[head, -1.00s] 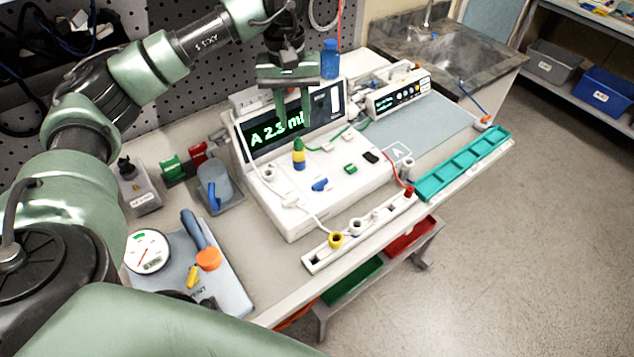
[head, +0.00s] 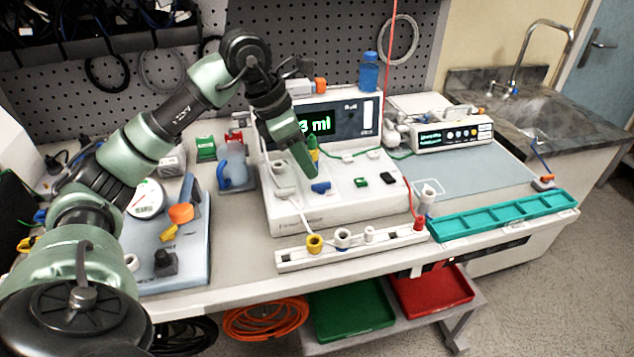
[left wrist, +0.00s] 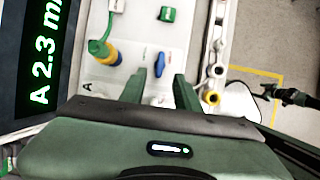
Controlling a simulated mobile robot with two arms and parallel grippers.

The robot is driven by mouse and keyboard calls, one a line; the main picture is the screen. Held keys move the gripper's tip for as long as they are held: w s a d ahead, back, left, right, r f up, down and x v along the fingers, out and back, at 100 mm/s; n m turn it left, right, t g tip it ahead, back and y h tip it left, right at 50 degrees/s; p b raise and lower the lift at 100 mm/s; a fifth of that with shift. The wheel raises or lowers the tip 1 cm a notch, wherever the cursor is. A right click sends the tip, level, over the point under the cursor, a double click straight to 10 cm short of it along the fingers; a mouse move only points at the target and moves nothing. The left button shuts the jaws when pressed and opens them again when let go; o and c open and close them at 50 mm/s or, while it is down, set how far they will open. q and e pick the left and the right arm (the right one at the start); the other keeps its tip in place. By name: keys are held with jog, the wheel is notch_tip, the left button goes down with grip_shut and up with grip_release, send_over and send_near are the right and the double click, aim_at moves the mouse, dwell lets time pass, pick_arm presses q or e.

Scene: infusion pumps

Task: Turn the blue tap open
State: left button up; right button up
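The blue tap (head: 320,187) is a small blue handle on the white, sloping top of the pump unit (head: 340,207). In the left wrist view the blue tap (left wrist: 160,64) lies lengthwise between the lines of my two fingers, just past their tips. My left gripper (head: 308,168) points down just above the tap in the head view. In the left wrist view my left gripper (left wrist: 161,82) is open, with nothing between its fingers. Contact with the tap does not show. A small dark arm part at the right of the wrist view may be my right arm; its fingers are unclear.
A green, yellow and blue connector (head: 313,150) stands close behind the tap. Green (head: 361,181) and black (head: 388,179) parts sit to its right. A white rail (head: 290,259) with ports runs along the front. A teal tray (head: 505,214) lies at right.

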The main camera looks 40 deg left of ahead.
aim_at(319, 184)
pick_arm(q)
jog(key=x, duration=0.5)
jog(key=shift+w+f, duration=0.1)
jog(key=shift+f, duration=0.2)
grip_shut()
